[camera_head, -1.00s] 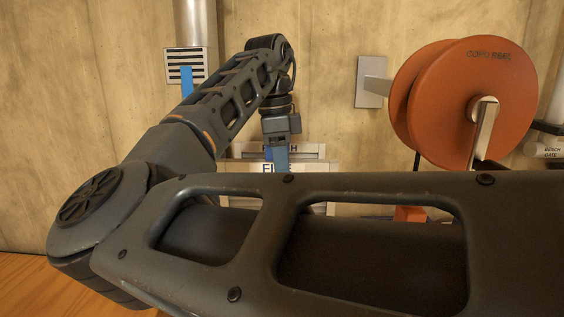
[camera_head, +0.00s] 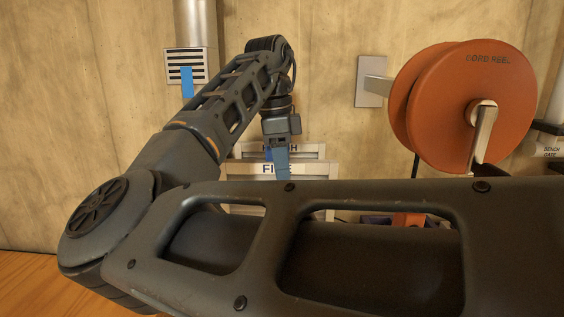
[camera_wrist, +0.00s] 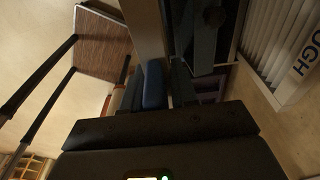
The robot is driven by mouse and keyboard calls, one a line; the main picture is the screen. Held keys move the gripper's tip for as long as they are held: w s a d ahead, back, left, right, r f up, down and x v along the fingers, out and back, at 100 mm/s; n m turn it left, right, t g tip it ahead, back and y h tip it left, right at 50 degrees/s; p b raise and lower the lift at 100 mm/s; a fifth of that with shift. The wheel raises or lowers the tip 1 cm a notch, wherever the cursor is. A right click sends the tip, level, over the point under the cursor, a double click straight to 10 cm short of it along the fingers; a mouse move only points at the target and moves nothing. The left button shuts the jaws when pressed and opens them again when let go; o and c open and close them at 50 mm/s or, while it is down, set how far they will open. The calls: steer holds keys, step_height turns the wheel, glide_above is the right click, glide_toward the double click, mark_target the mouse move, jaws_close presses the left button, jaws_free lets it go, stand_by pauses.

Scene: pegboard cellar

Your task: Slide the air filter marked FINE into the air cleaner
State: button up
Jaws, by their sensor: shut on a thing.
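The white-framed filter marked FINE (camera_head: 316,171) shows in the head view, its label partly covered by my gripper (camera_head: 281,172). My gripper is shut on it from above, at its top edge. A second white panel, its partly covered label ending in H (camera_head: 310,150), stands just behind it. In the wrist view a pleated white filter lettered OUGH (camera_wrist: 299,62) is at the right. A blue piece (camera_wrist: 153,85) shows near my fingers there. My arm hides the lower part of the FINE filter. I cannot make out the air cleaner with certainty.
A grey duct with a slatted vent (camera_head: 188,54) and a blue strip (camera_head: 187,80) is on the wall at upper left. A large orange cord reel (camera_head: 460,105) juts out on a wall bracket (camera_head: 371,80) at right. An orange item (camera_head: 408,219) shows partly behind my arm.

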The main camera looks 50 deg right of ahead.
steer(key=shift+f, duration=0.1)
steer(key=shift+f+b, duration=1.2)
steer(key=shift+f, duration=1.85)
steer(key=shift+f+b, duration=1.25)
steer(key=shift+f, duration=1.7)
steer(key=shift+f+b, duration=1.35)
steer(key=shift+f, duration=1.55)
